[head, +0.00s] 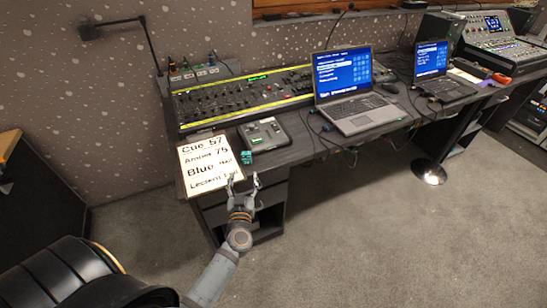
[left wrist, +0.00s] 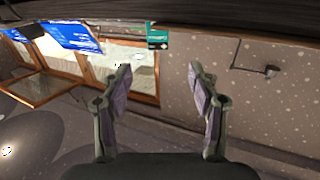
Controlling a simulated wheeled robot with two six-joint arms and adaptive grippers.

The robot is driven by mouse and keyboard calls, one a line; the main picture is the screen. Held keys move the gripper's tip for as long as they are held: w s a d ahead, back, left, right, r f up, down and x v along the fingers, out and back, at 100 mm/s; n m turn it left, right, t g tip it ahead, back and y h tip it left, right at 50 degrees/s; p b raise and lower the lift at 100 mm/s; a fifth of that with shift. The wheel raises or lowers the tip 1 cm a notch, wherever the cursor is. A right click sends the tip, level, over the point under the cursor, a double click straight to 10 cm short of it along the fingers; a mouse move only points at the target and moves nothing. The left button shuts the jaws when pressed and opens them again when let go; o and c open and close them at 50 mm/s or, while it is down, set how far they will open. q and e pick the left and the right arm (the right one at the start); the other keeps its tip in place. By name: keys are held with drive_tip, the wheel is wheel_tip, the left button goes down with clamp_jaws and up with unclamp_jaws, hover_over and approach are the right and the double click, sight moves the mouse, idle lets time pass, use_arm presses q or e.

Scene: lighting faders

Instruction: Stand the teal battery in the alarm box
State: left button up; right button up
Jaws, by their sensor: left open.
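The teal battery (head: 246,157) is at the front edge of the desk, beside the white cue sheet. In the left wrist view a teal block with white lettering (left wrist: 157,38) shows at the top centre, beyond the fingertips. My left gripper (head: 243,180) is open and empty, in front of the desk edge and just short of the battery. Its two fingers also stand apart in the left wrist view (left wrist: 160,70). A grey box with small controls (head: 264,134) sits right behind the battery; I cannot tell whether it is the alarm box. My right gripper is out of view.
The white cue sheet (head: 208,164) lies left of the battery. A long fader console (head: 245,96) with yellow edges stands behind. An open laptop (head: 348,92) is to the right, with cables near it. The carpet (head: 340,235) in front of the desk is clear.

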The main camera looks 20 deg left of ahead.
sight(246, 158)
use_arm(q)
drive_tip(key=x, duration=0.5)
drive_tip(key=shift+w, duration=0.2)
drive_tip(key=x, duration=0.1)
drive_tip(key=b+x, duration=0.1)
drive_tip(key=x, duration=0.3)
drive_tip(key=shift+w+f+b, duration=0.15)
drive_tip(key=shift+f+b, duration=0.2)
drive_tip(key=shift+b, duration=0.05)
drive_tip(key=shift+r, duration=0.1)
drive_tip(key=shift+d, duration=0.1)
drive_tip(key=c, duration=1.3)
